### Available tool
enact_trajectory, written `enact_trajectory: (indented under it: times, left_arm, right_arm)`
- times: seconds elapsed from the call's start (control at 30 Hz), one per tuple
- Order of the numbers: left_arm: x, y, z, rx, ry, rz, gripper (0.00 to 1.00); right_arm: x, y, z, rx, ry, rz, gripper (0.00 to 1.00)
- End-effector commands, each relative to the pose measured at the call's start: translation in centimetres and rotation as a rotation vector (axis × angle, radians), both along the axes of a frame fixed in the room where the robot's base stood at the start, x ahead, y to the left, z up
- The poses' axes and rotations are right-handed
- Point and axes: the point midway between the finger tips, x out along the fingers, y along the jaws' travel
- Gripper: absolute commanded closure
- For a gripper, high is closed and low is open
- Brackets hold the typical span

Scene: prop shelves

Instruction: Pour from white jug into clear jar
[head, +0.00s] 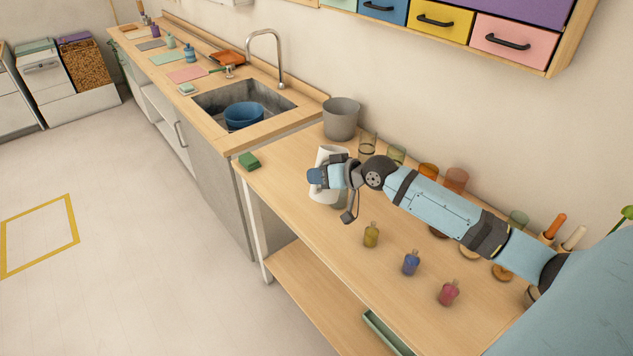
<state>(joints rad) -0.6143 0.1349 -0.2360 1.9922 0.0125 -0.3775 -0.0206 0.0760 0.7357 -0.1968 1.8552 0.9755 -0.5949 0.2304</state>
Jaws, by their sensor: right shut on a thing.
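My right gripper (322,178) reaches in from the right over the near counter and is shut on the white jug (327,153). The gripper covers the middle of the jug, so only its upper part and some of its lower part show. I cannot tell whether the jug touches the counter, or what is inside it. A clear jar (367,143) stands upright just behind the jug and to its right, partly hidden by my arm. My left gripper is not in view.
A grey bucket (341,118) stands behind the jug. Tinted jars, including a green one (397,154) and an orange one (428,172), line the wall. Small bottles (371,235) stand in front. A green sponge (249,161) lies at the left corner. A sink (245,105) is beyond.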

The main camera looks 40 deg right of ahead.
Motion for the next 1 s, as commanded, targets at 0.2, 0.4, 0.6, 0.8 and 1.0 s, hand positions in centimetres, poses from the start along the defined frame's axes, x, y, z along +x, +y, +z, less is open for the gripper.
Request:
enact_trajectory:
  times: [0.2,0.4,0.6,0.8,1.0]
  left_arm:
    - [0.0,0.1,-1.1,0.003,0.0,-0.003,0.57]
    - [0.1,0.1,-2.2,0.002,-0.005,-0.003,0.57]
    - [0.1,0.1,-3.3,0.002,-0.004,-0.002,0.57]
    - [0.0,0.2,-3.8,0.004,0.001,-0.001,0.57]
    - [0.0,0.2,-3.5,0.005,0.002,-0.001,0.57]
  right_arm:
    - [0.1,-0.4,-0.4,-0.012,-0.005,-0.001,1.0]
    - [-0.3,0.5,-1.6,-0.127,-0.066,-0.002,1.0]
    - [-0.6,0.9,-2.1,-0.209,-0.107,-0.002,1.0]
    - [-0.7,1.3,-2.3,-0.252,-0.127,-0.002,1.0]
    - [-1.2,2.2,-3.1,-0.32,-0.16,-0.002,1.0]
